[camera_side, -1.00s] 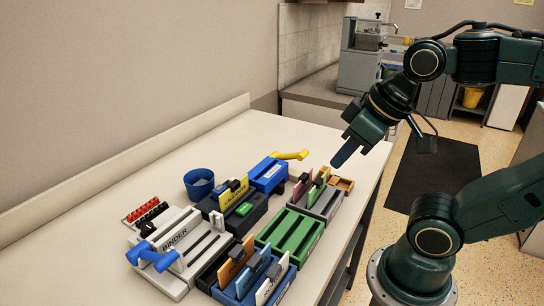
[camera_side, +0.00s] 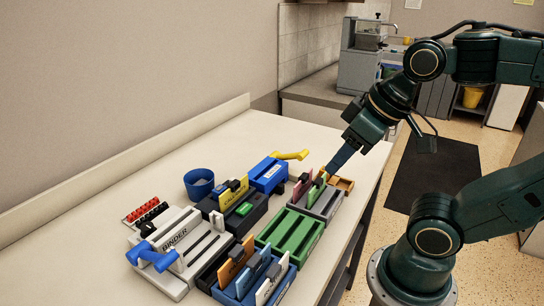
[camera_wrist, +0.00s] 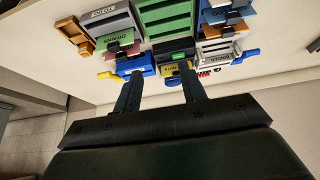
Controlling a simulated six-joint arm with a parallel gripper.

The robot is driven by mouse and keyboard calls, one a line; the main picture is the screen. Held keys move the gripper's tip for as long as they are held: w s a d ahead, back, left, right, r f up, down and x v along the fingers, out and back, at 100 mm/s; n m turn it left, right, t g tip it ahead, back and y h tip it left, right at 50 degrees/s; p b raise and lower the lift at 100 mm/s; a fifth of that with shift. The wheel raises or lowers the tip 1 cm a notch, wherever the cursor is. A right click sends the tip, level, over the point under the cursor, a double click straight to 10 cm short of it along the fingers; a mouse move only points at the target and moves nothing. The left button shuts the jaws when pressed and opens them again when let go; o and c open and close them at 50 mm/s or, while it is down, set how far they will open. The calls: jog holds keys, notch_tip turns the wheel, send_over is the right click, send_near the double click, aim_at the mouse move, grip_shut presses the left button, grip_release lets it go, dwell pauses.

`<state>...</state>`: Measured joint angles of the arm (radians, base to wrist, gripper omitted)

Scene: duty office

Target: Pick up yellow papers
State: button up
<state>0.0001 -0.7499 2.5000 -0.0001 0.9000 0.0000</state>
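The yellow papers (camera_side: 233,190) stand upright in a black holder (camera_side: 252,214) near the middle of the table, gripped by a dark clip. In the side view, my gripper (camera_side: 330,171) points down at the right of the table, just above the lime-green papers and apart from the yellow ones. There one finger mostly hides the other.
Lime-green papers (camera_side: 317,191) and pink papers (camera_side: 300,189) stand in a grey holder near my gripper. A blue punch with a yellow handle (camera_side: 292,155), a green tray (camera_side: 290,236), a blue cup (camera_side: 199,184) and a grey binder machine (camera_side: 178,238) crowd the table. The table's back is clear.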

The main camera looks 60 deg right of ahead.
dwell(0.3)
jog(key=w, duration=0.1)
jog(key=m+g+y, duration=0.1)
jog(key=m+g, duration=0.4)
jog(key=m, duration=1.2)
send_over(235, 182)
jog(key=s+d, duration=0.1)
jog(key=shift+w+d+f+m+g, duration=0.25)
jog(key=shift+w+f+m+g, duration=0.1)
jog(key=shift+w+m, duration=0.2)
jog(key=shift+a+f, duration=0.15)
jog(key=shift+f, duration=1.3)
jog(key=shift+a+f, duration=0.2)
jog(key=shift+f, duration=1.2)
jog(key=shift+a+f, duration=0.15)
jog(key=shift+f, duration=1.3)
